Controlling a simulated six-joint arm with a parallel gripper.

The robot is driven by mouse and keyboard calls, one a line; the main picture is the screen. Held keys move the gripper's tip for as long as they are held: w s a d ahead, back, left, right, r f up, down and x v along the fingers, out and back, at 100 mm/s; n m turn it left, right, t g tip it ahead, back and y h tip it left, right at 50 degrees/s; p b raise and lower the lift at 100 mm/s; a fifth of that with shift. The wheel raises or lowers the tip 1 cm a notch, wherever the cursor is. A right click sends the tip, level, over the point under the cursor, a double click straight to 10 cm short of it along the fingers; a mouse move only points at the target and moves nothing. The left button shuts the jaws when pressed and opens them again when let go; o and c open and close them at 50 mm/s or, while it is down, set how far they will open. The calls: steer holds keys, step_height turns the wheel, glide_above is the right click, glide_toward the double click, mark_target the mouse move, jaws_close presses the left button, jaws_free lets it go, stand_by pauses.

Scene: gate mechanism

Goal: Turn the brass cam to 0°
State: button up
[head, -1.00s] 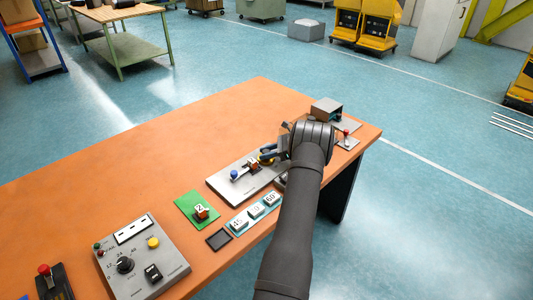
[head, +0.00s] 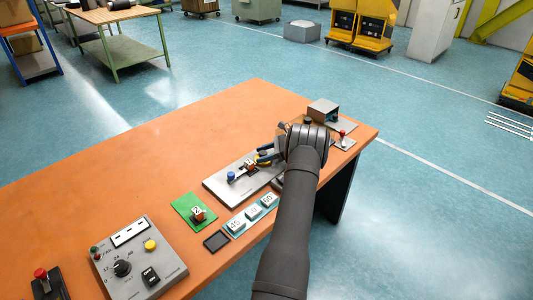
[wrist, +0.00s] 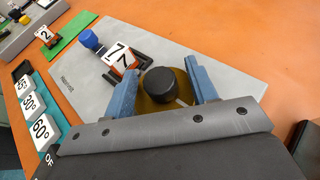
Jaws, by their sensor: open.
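The brass cam (wrist: 146,106) is a flat disc with a round black knob (wrist: 161,86) on top and a pale mark at its lower right. It sits on the grey gate plate (wrist: 220,62). My gripper (wrist: 163,76) is open, with one blue finger on each side of the knob and visible gaps between. The cam's near part is hidden by my gripper body. In the head view, my gripper (head: 268,155) is at the plate's far right end and the arm covers most of the cam. I cannot read the cam's angle.
A blue-knobbed lever (wrist: 91,40) and an upright tile marked 7 (wrist: 117,55) stand on the plate, left of the cam. Angle tiles (head: 252,213) lie along the plate's front. A grey box (head: 323,110) stands beyond my gripper.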

steer(key=v, duration=1.7)
steer(key=shift+d, duration=0.25)
steer(key=shift+a, duration=0.15)
steer(key=x, duration=1.7)
steer(key=shift+a, duration=0.15)
steer(key=shift+a, duration=0.1)
steer(key=shift+m+t, duration=0.4)
steer(key=shift+t, duration=0.1)
steer(key=m+t+h, duration=0.1)
steer(key=m+t, duration=0.2)
steer(key=m+t+h, duration=0.1)
steer(key=m+t, duration=0.2)
steer(key=t, duration=0.1)
steer(key=shift+m+h, duration=0.3)
steer(key=shift+m, duration=0.1)
steer(key=v, duration=1)
steer(key=shift+s+d, duration=0.15)
steer(key=shift+d, duration=0.1)
